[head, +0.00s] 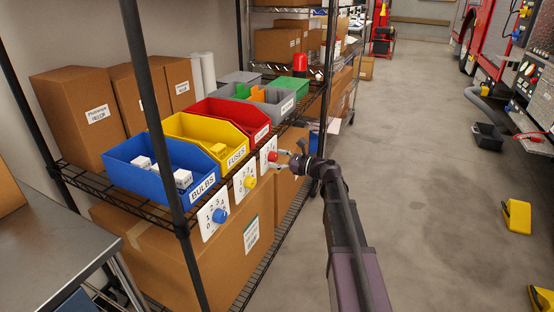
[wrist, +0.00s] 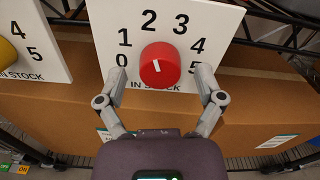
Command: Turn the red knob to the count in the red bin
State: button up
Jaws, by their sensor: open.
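The red knob (head: 272,156) sits on a white dial plate at the shelf edge below the red bin (head: 214,108). In the wrist view the red knob (wrist: 160,65) is round, with a short white mark tilted slightly up-left, roughly toward the 2. The dial plate (wrist: 215,20) reads 0 to 5, with IN STOCK below. No contents show in the visible part of the red bin; its floor is partly hidden. My gripper (head: 284,160) is open, its fingers (wrist: 159,80) apart on either side of the knob's lower part, with gaps to it.
A yellow FUSES bin (head: 190,128) and a blue BULBS bin (head: 122,158) stand nearer, with a yellow knob (head: 250,182) and a blue knob (head: 219,215) below. Cardboard boxes (head: 185,250) fill the lower shelf. Open floor (head: 430,200) lies right.

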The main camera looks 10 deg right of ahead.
jog(key=c, duration=1.2)
jog(key=shift+o, duration=0.2)
jog(key=shift+n, duration=0.4)
jog(key=n, duration=0.3)
jog(key=shift+w+n, duration=0.1)
jog(key=shift+n, duration=1.9)
